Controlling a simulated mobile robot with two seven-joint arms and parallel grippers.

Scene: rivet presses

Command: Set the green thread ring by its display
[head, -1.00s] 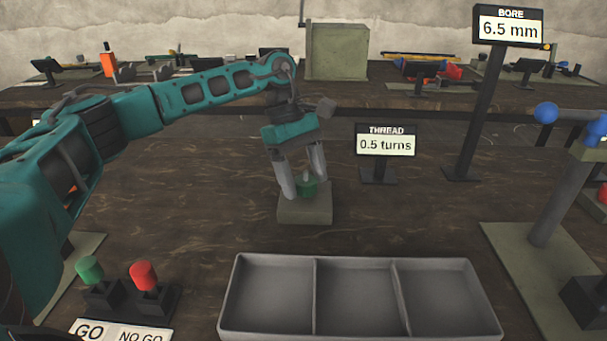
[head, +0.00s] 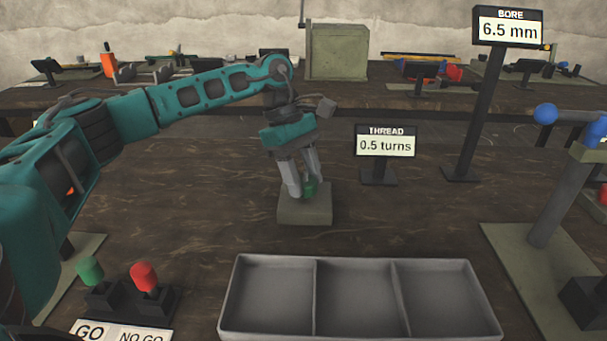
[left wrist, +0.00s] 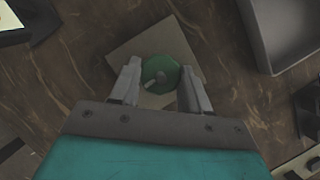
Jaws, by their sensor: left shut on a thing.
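The green thread ring (head: 309,187) sits low over a square grey-green base block (head: 305,213). My left gripper (head: 303,188) is shut on the ring from above, with a finger on either side. In the left wrist view the round green ring (left wrist: 160,73) lies between the two fingertips, over the base block (left wrist: 135,50), with a small pale post at its middle. The thread display (head: 386,145) stands just right of the base and reads 0.5 turns. My right gripper is not in view.
A three-part grey tray (head: 359,332) lies in front. The bore display (head: 508,27) reads 6.5 mm. A press post (head: 556,205) stands right.

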